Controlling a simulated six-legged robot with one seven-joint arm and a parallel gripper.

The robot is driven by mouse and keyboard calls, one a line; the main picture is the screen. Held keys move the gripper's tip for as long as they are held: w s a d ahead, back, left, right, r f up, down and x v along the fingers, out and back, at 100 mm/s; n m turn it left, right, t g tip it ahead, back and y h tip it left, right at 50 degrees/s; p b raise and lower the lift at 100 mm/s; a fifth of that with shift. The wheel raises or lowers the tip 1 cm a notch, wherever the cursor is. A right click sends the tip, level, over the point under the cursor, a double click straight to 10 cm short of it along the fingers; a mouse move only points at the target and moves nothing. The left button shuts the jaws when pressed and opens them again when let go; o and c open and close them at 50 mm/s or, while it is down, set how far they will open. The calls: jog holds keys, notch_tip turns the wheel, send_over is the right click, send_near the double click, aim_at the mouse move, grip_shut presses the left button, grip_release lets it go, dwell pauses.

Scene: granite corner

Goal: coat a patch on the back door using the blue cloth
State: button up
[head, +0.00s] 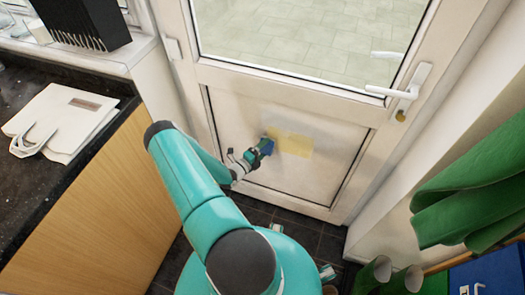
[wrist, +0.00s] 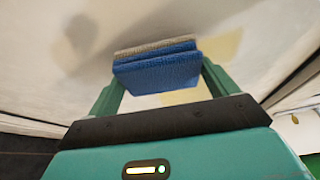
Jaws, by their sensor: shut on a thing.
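The white back door (head: 230,98) stands ahead, with glass above and a flat lower panel. A pale yellow patch (head: 297,143) shows on that panel, and part of it shows in the wrist view (wrist: 222,47). My gripper (head: 257,151) is at the panel, just left of the patch. It is shut on the folded blue cloth (wrist: 157,70), which has a grey-brown layer on its far side. The cloth is close to the panel; I cannot tell whether it touches.
A dark worktop (head: 50,85) with a white bag (head: 62,120) is at left, above a wooden cabinet (head: 95,215). A black rack (head: 82,20) stands on the sill. A door handle (head: 405,88), green garment (head: 470,195) and boots (head: 385,275) are at right. Dark floor tiles show below the door.

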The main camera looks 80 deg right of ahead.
jog(key=shift+d, duration=0.5)
jog(key=shift+s, duration=0.1)
